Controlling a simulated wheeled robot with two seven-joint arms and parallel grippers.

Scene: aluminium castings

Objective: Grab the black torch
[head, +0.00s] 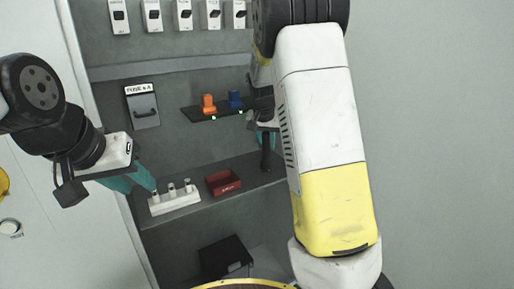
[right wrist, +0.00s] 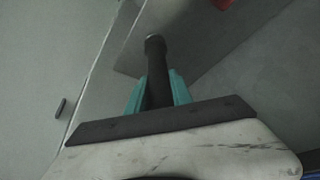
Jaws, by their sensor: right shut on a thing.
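The black torch (right wrist: 156,78) stands out between the two teal fingers of my right gripper (right wrist: 159,92) in the right wrist view. The fingers are shut on it. In the head view the torch (head: 266,150) is upright near the right end of the lower shelf, and my right gripper (head: 264,138) is at it, partly hidden behind my right arm. I cannot tell whether the torch's base touches the shelf. My left gripper (head: 141,180) has teal fingers and is at the left, near a white holder; its opening is unclear.
The lower shelf (head: 240,196) carries the white holder (head: 175,203) with several small pegs and a red bin (head: 223,183). The upper shelf (head: 190,113) holds an orange item (head: 209,103) and a blue item (head: 235,99). A black box (head: 225,257) stands below.

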